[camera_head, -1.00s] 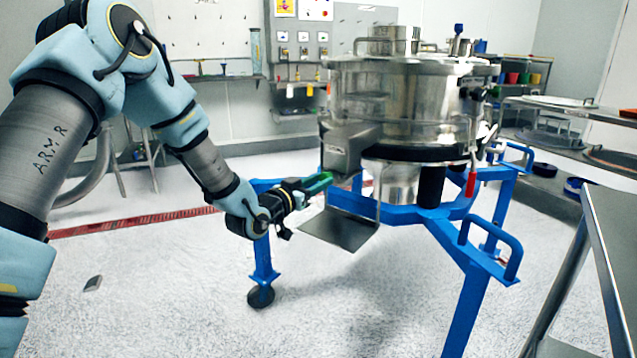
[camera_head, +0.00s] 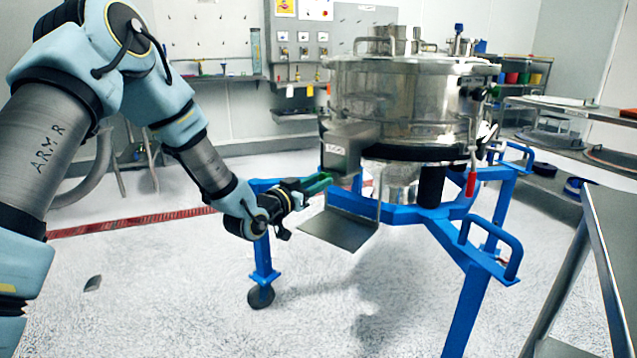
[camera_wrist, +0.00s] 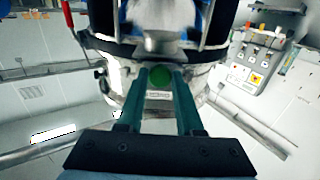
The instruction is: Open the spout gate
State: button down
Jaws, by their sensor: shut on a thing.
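The powder sifter (camera_head: 400,105) is a shiny steel drum on a blue wheeled frame. Its boxy metal spout (camera_head: 347,145) sticks out at the left, with a flat grey plate (camera_head: 340,230) below it. My gripper (camera_head: 318,183) is at the left lower side of the spout, its green fingers pointing at it.
The blue frame (camera_head: 430,213) spreads its legs below the sifter, one close behind my gripper. A metal table (camera_head: 612,225) stands at the right, and shelves (camera_head: 560,118) with round screens lie behind it.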

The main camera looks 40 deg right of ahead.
jog(key=a, duration=0.4)
jog(key=shift+s+a, duration=0.15)
jog(key=shift+s, duration=0.25)
jog(key=c, duration=0.5)
grip_release()
jog(key=shift+c, duration=0.2)
jog(key=s+a+b, duration=0.1)
jog(key=s+a, duration=0.1)
jog(key=a, duration=0.8)
jog(key=shift+a, duration=0.3)
